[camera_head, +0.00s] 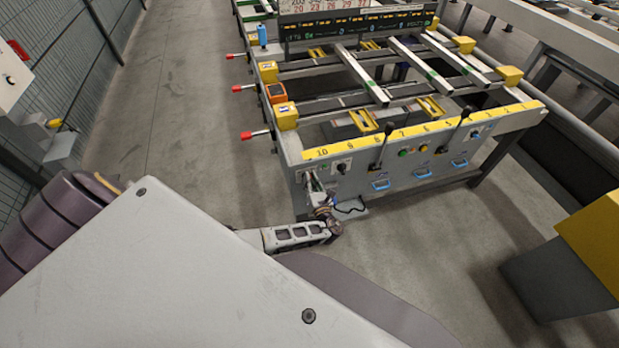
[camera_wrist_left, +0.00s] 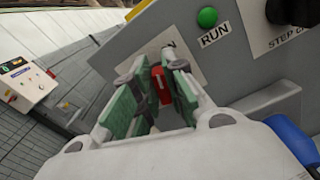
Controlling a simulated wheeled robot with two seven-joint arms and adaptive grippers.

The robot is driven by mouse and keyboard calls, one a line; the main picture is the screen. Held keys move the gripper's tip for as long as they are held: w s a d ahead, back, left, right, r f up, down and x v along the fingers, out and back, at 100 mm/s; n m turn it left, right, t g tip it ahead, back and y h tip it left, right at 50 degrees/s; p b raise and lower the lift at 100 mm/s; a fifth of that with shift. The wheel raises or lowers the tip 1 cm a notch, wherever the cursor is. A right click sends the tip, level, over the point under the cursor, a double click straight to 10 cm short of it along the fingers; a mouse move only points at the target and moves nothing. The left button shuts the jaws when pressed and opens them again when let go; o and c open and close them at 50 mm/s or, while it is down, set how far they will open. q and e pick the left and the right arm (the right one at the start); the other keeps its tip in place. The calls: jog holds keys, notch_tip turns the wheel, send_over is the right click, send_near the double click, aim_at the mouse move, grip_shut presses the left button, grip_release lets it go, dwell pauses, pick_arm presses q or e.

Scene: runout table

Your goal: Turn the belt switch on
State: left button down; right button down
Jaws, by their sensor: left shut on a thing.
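The belt switch (camera_wrist_left: 161,84) shows a red handle on the grey front panel, with a label behind it mostly hidden by the fingers. My left gripper (camera_wrist_left: 165,78) has its green-padded fingers closed around the red handle, one on each side. In the head view my left gripper (camera_head: 313,182) is at the left end of the panel, and there the switch itself is hidden or too small to make out. How the handle is turned is hard to tell. My right gripper is not in view.
A green lamp (camera_wrist_left: 208,17) labelled RUN and a black knob (camera_wrist_left: 292,10) are close beside the switch. The runout table (camera_head: 425,165) carries levers and blue handles on its front. Red-tipped levers (camera_head: 254,134) stick out left. A yellow-topped block (camera_head: 595,240) stands at right.

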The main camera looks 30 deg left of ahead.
pick_arm(q)
jog(key=shift+w+d+f+m+p, duration=0.1)
jog(key=shift+m+p, duration=0.6)
jog(key=shift+m, duration=0.65)
jog(key=shift+w+d+f+m+p, duration=0.1)
jog(key=shift+m+p, duration=0.6)
jog(key=shift+m, duration=0.65)
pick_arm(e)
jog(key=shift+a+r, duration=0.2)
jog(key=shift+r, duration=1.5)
pick_arm(q)
jog(key=c, duration=1.6)
grip_release()
jog(key=shift+o, duration=0.7)
jog(key=v, duration=1.2)
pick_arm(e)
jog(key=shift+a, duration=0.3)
